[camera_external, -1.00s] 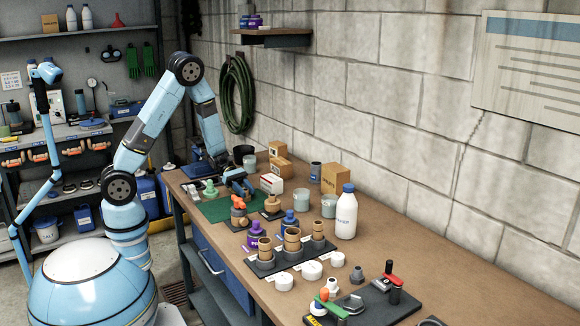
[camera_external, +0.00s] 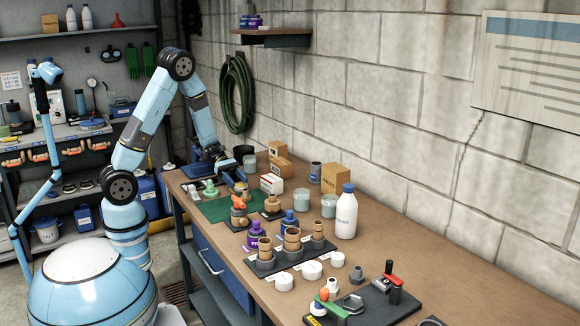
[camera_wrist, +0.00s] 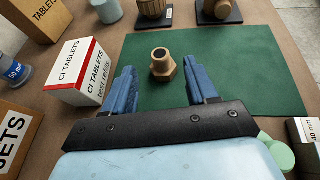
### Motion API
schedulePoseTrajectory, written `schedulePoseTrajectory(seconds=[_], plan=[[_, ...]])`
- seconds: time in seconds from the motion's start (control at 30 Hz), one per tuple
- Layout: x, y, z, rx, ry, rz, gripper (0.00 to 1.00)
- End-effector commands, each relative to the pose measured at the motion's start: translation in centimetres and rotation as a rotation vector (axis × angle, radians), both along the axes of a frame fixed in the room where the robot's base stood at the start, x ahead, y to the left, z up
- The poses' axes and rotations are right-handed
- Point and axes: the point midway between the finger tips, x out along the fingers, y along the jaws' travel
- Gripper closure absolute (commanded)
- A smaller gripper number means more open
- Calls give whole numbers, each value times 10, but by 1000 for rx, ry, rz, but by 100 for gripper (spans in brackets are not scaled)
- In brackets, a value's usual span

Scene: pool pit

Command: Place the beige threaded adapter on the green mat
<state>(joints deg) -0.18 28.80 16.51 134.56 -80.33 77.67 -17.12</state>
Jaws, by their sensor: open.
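The beige threaded adapter (camera_wrist: 163,64) stands upright on the green mat (camera_wrist: 255,72), its dark bore facing up in the wrist view. In the external view the adapter (camera_external: 242,187) shows on the far right part of the mat (camera_external: 214,211), partly covered by nearby things. My gripper (camera_wrist: 158,72) is open, with one blue finger on each side of the adapter's near side. The adapter sits around the fingertips, and gaps show between it and both fingers. In the external view my gripper (camera_external: 230,174) is low over the mat's far side.
A red and white CI tablets box (camera_wrist: 82,72) stands close to my left finger. Fittings on dark plates (camera_wrist: 153,12) stand past the mat. A pale green part (camera_wrist: 277,151) lies at the lower right. The mat's right part is clear in the wrist view.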

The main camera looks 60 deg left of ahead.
Motion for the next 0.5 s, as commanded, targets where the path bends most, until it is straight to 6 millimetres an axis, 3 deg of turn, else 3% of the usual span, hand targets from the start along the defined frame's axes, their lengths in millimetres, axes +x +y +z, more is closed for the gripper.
schedulePoseTrajectory(seconds=[0.27,0.5], plan=[[-13,4,23,33,-54,-68,43],[-54,-6,73,157,-226,-283,43]])
